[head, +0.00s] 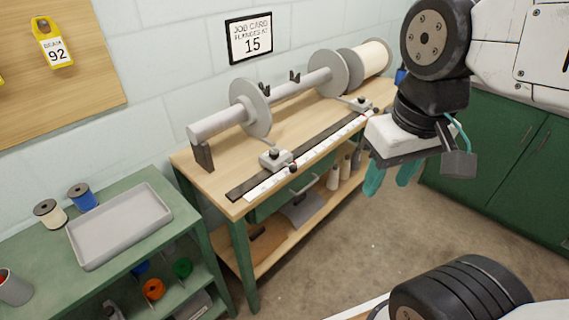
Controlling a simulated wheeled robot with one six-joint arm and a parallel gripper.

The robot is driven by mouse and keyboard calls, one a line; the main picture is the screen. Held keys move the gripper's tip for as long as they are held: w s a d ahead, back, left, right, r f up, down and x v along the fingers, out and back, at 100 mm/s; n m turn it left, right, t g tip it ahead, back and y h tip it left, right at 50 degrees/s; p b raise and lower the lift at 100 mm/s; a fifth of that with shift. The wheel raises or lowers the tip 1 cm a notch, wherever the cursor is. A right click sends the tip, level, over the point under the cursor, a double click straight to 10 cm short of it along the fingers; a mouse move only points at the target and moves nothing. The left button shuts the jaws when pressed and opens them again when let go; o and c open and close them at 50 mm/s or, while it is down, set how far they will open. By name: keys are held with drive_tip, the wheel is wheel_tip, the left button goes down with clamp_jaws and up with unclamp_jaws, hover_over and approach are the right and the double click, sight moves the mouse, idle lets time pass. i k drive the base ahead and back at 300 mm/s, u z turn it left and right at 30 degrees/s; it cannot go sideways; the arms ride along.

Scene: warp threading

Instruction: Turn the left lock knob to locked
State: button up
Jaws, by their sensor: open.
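The left grey block (268,162) sits on the dark rail with a dark knob (273,154) on top and another small dark knob (293,168) at its front right. I cannot tell which of these locks, or whether it is turned. A similar right block (350,103) stands farther along the rail with its own dark knobs. My gripper (391,179) has teal fingers, apart and empty, pointing down in the air in front of the bench's right part. It touches neither block.
The wooden bench (215,190) carries a dark rail (250,183), a white scale strip and a shaft (212,123) with grey flanges. A green shelf on the left holds a grey tray (120,225) and spools. Floor in front is clear.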

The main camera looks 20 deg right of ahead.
sight(274, 153)
drive_tip(key=z, duration=0.35)
drive_tip(key=k, duration=0.95)
drive_tip(key=z, duration=0.7)
drive_tip(key=i, duration=0.75)
drive_tip(key=u, duration=0.85)
drive_tip(key=i, duration=0.7)
drive_tip(key=u, duration=0.5)
